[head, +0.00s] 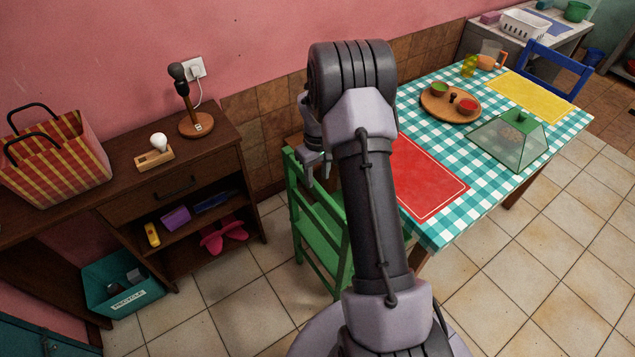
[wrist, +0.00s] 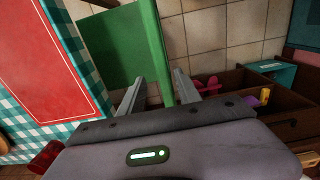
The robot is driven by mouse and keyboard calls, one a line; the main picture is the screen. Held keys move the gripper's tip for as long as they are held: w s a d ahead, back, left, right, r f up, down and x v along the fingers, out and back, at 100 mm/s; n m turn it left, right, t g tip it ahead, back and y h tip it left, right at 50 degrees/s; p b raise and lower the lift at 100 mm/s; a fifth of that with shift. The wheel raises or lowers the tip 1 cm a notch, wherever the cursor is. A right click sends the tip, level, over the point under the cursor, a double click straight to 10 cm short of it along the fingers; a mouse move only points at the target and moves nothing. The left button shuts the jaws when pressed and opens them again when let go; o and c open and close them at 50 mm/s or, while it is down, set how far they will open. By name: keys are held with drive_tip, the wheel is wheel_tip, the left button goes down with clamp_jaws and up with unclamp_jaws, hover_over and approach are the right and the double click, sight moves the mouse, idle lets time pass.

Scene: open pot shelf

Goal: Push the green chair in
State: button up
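The green chair (head: 321,232) stands at the near left end of the table (head: 452,222), its slatted back toward the cabinet. My arm hides part of its seat side in the head view. My gripper (head: 314,172) is at the top of the chair's back. In the wrist view, the green chair (wrist: 152,50) has its back's top rail running between the two fingers of my gripper (wrist: 157,90). The fingers are apart, one on each side of the rail; I cannot tell whether either touches it.
A red placemat (head: 425,178) lies on the checked cloth beside the chair. The brown cabinet (head: 205,163) with a lamp stands to the left, with a teal recycle bin (head: 122,283) below. Tiled floor (head: 245,310) is clear between cabinet and chair. A blue chair (head: 553,70) is at the far end.

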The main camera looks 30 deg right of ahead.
wheel_tip(320, 180, up, 12)
drive_tip(key=p, duration=0.2)
drive_tip(key=shift+f+p, duration=0.2)
drive_tip(key=shift+p, duration=0.15)
drive_tip(key=s+a+r+m+t+b, duration=0.1)
drive_tip(key=s+a+r+b, duration=0.15)
drive_tip(key=a+r, duration=0.35)
drive_tip(key=s+a+r+m+t+b, duration=0.1)
drive_tip(key=s+a+r+t, duration=0.1)
drive_tip(key=s+a+r, duration=0.35)
drive_tip(key=s+a+r+m+t+y+b, duration=0.2)
drive_tip(key=s+a+b, duration=0.1)
drive_tip(key=s+a, duration=1.1)
drive_tip(key=s, duration=0.3)
drive_tip(key=shift+a+r+t, duration=0.2)
drive_tip(key=shift+r+t, duration=0.2)
drive_tip(key=shift+s, duration=0.1)
